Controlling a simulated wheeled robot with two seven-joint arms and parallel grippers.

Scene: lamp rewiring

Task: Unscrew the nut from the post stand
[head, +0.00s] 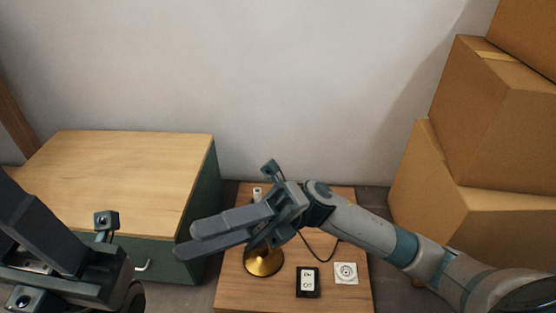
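The post stand has a round brass base (263,264) on the small wooden table. A small pale upright piece (257,192) shows just behind my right gripper and may be the top of its post. My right gripper (185,241) reaches across from the right, its fingers pointing left. It hides the middle of the stand. Its two fingers lie close together in this view, and I cannot tell whether there is a gap. I cannot make out the nut. My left gripper (35,225) is at the lower left, partly cut off, with its fingertips unclear.
The small table (235,290) also holds a black box with a white face (307,282), a white socket plate (346,272) and a dark cord (318,247). A green cabinet with a wooden top (125,175) stands left. Cardboard boxes (480,130) are stacked right.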

